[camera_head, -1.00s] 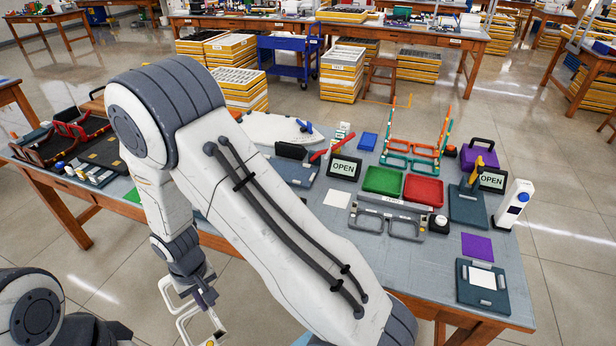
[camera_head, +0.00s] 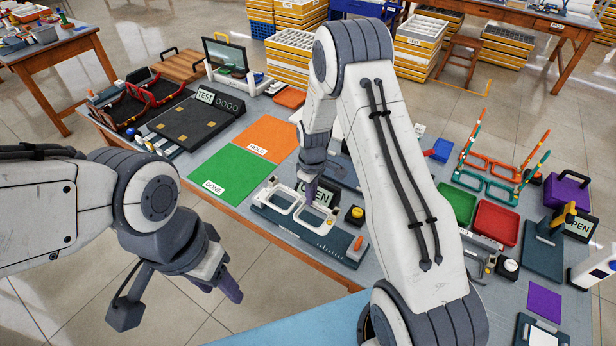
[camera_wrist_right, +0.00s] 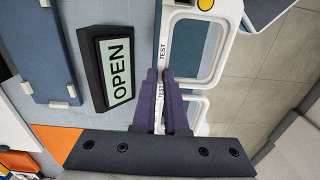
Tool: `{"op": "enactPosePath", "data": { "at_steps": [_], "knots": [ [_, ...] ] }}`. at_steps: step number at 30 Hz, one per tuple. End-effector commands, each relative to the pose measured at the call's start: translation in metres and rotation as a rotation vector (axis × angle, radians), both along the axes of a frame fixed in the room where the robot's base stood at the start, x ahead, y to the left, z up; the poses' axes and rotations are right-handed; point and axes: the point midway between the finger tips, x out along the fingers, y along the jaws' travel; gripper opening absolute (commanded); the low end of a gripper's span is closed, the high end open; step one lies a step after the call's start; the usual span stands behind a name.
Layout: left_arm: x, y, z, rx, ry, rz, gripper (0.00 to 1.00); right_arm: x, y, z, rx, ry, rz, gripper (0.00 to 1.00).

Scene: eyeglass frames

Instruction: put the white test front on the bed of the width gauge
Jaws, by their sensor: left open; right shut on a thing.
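The white test front (camera_head: 275,207) has two lens openings and is at the width gauge (camera_head: 290,234), a dark blue base with a marked scale and an orange knob. My right gripper (camera_head: 309,194) is shut on the front near its middle. In the right wrist view the gripper (camera_wrist_right: 168,105) pinches the white front (camera_wrist_right: 229,48) at its bar marked TEST. The front appears over the gauge; I cannot tell whether it touches the bed. My left gripper (camera_head: 220,287) is open and empty, left of the gauge, in front of the table edge.
An OPEN sign (camera_head: 325,190) stands just behind the gauge, and close by the fingers in the wrist view (camera_wrist_right: 115,68). A yellow-topped button (camera_head: 355,213) is right of it. Green DONE (camera_head: 232,172) and orange HOLD (camera_head: 257,138) mats lie clear to the left.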

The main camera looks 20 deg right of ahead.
Motion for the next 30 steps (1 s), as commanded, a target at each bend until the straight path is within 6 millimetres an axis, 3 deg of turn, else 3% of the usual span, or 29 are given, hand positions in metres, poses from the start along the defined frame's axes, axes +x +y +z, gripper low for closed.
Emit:
{"op": "enactPosePath", "data": {
  "at_steps": [15, 30],
  "knots": [
    [0.000, 0.000, 0.001, 0.000, 0.000, 0.000, 0.50, -0.002, -0.009, 0.000, 0.008, 0.003, 0.006, 0.00],
    [0.000, 0.000, -0.030, 0.000, 0.000, 0.000, 0.50, -0.001, -0.006, -0.043, 0.007, 0.003, 0.010, 0.00]
  ]
}}
